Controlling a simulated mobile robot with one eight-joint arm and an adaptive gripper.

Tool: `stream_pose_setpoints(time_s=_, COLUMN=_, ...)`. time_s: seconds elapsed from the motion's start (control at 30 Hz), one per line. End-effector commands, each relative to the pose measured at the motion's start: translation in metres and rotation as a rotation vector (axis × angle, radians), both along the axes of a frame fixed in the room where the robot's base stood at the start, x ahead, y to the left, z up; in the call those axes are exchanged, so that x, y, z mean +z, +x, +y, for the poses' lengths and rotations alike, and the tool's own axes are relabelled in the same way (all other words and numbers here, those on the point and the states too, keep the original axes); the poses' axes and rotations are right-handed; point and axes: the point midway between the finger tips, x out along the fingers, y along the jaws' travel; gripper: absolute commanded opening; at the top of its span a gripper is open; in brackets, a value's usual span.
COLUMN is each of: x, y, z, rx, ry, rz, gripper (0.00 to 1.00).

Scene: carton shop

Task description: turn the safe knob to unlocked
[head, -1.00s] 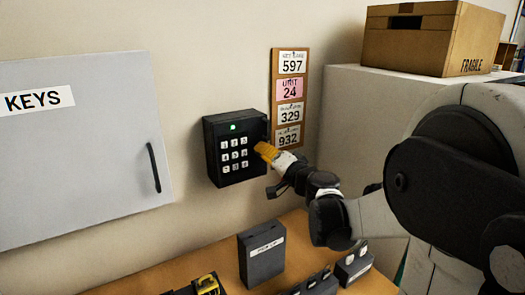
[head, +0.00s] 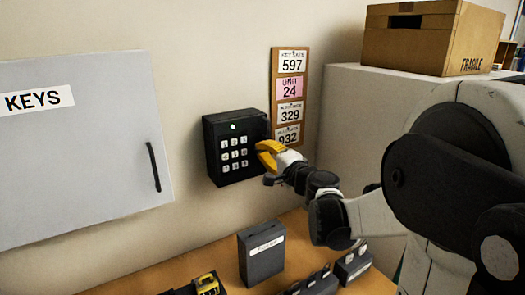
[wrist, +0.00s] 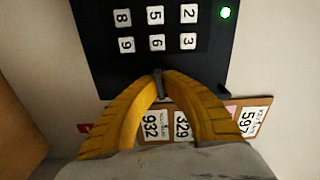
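The safe's black keypad box (head: 213,160) is on the wall, with white number keys and a lit green light (head: 233,127). In the wrist view the box (wrist: 95,30) fills the top, and its light (wrist: 225,13) is at the upper right. A small thin grey knob (wrist: 159,84) shows at the box's edge, between my yellow fingertips. My gripper (wrist: 160,76) looks closed on it from both sides. In the head view my gripper (head: 262,148) is at the box's right side, and its fingers hide the knob. No locked or unlocked marking is readable.
A number board (head: 273,75) hangs just right of the box, close behind my gripper. A grey KEYS cabinet (head: 90,150) is at the left. Below is a wooden counter (head: 215,250) with a dark labelled box (head: 262,258). A FRAGILE carton (head: 415,40) stands at upper right.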

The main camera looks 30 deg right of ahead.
Motion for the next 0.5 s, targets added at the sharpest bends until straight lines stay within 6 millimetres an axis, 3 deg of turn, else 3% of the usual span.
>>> stream_pose_setpoints(time_s=0.3, x=0.0004, y=0.0004, z=0.0001, rx=0.0, ry=0.001, rz=0.0, gripper=0.0)
stream_pose_setpoints(time_s=0.33, x=0.0004, y=0.0004, z=0.0001, rx=0.0, ry=0.001, rz=0.0, gripper=0.16)
stream_pose_setpoints(time_s=0.37, x=0.0004, y=0.0003, z=0.0001, rx=0.0, ry=0.001, rz=0.0, gripper=0.25)
stream_pose_setpoints(time_s=0.4, x=0.0004, y=0.0003, z=0.0001, rx=0.0, ry=0.001, rz=0.0, gripper=0.3)
stream_pose_setpoints(time_s=0.5, x=0.0003, y=0.0002, z=0.0, rx=0.0, ry=0.0, rz=0.0, gripper=0.3)
